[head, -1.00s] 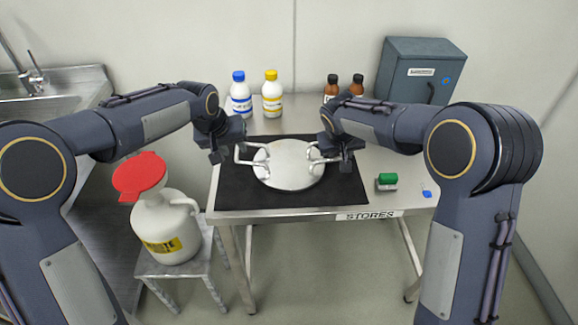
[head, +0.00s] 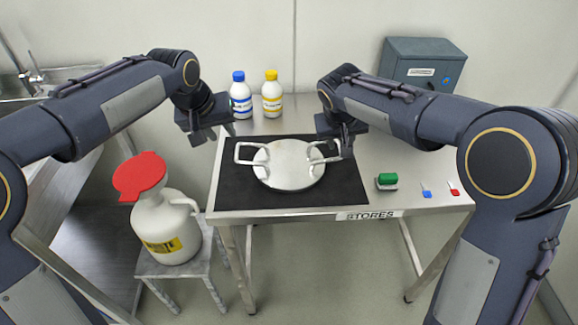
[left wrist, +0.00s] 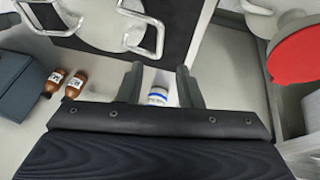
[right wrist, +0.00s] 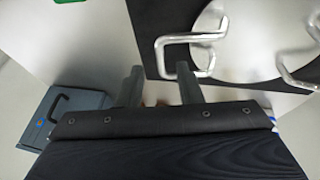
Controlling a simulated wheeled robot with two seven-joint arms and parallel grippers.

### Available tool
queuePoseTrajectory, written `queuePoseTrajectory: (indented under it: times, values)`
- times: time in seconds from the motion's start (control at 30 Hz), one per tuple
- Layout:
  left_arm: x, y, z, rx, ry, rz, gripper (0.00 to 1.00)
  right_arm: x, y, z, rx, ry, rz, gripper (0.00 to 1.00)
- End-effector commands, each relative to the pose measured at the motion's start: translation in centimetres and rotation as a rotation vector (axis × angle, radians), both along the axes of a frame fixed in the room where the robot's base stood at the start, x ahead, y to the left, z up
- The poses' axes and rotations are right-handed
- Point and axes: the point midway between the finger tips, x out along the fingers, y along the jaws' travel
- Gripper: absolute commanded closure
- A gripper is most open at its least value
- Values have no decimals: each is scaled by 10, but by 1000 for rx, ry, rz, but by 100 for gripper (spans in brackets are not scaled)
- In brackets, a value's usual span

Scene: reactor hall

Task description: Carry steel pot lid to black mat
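The steel pot lid (head: 289,172) is a round silver disc with two wire handles, lying on the black mat (head: 335,190) on the table. The lid also shows in the left wrist view (left wrist: 95,22) and the right wrist view (right wrist: 240,40). My left gripper (head: 232,130) is above the table's left back area, apart from the left handle, open and empty.
Blue-capped (head: 240,95) and yellow-capped (head: 272,93) white bottles stand at the table's back, with a grey box (head: 418,65) at back right. A green-topped block (head: 387,181) lies right of the mat. A white jug with a red funnel (head: 168,225) stands on a stool at left.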

Motion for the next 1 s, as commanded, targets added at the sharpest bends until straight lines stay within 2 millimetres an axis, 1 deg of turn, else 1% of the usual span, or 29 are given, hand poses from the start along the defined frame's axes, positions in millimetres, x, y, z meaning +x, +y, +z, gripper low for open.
queuePoseTrajectory:
  times: [0.03, 0.2, 0.33, 0.57, 0.67, 0.93, 0.97, 1.0]
  values:
    - [0, 0, 0, 0, 0, 0, 68, -3, 2, 9, 2, -4, 2, 68]
    - [0, 0, 0, 0, 0, 0, 68, -12, 6, 28, 1, -2, 1, 68]
    - [0, 0, 0, 0, 0, 0, 68, -14, 6, 33, 0, 0, 0, 68]
    - [0, 0, 0, 0, 0, 0, 68, -15, 7, 34, 0, 1, 0, 68]
    - [0, 0, 0, 0, 0, 0, 56, -15, 7, 34, 0, 1, 0, 68]
    - [0, 0, 0, 0, 0, 0, 21, -15, 7, 34, 0, 1, 0, 68]
    - [0, 0, 0, 0, 0, 0, 18, -15, 7, 34, 0, 1, 0, 68]
    - [0, 0, 0, 0, 0, 0, 18, -15, 7, 34, 0, 1, 0, 68]
